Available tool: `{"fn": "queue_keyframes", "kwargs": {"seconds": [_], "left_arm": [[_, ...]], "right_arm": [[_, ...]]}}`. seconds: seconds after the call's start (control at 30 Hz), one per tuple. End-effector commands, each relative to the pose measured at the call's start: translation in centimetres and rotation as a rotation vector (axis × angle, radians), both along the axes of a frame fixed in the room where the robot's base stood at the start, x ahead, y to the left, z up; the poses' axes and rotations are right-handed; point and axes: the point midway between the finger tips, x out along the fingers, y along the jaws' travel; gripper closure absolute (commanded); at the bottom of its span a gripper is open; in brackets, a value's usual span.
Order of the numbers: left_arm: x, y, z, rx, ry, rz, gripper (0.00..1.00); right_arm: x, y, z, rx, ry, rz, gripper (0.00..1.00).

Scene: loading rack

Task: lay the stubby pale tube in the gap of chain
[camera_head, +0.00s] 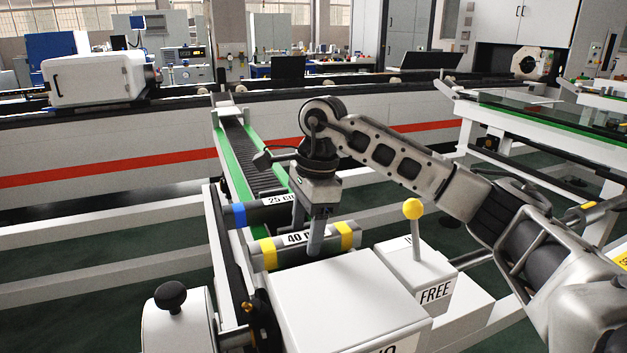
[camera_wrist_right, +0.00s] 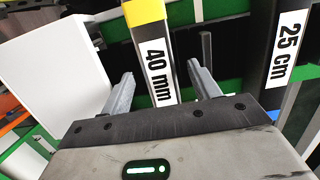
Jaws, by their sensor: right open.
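My right gripper (camera_head: 314,243) points down at the 40 mm tube. In the wrist view its open fingers (camera_wrist_right: 161,88) stand either side of that tube; contact cannot be told.
A white box (camera_head: 340,300) stands close in front of the tubes. A lever with a yellow knob (camera_head: 413,209) rises from a block marked "FREE" (camera_head: 432,291) to the right. A black knob (camera_head: 170,297) is at the lower left. A long white rail with a red stripe (camera_head: 110,166) lies behind.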

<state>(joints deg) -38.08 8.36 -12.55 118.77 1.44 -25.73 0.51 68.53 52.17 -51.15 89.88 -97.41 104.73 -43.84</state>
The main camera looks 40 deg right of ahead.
Motion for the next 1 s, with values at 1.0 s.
{"fn": "queue_keyframes", "kwargs": {"seconds": [1.0], "left_arm": [[-0.3, 0.4, 0.5, 0.020, 0.012, -0.001, 0.64]], "right_arm": [[-0.5, -2.1, 13.5, 0.000, 0.000, -0.001, 0.39]]}}
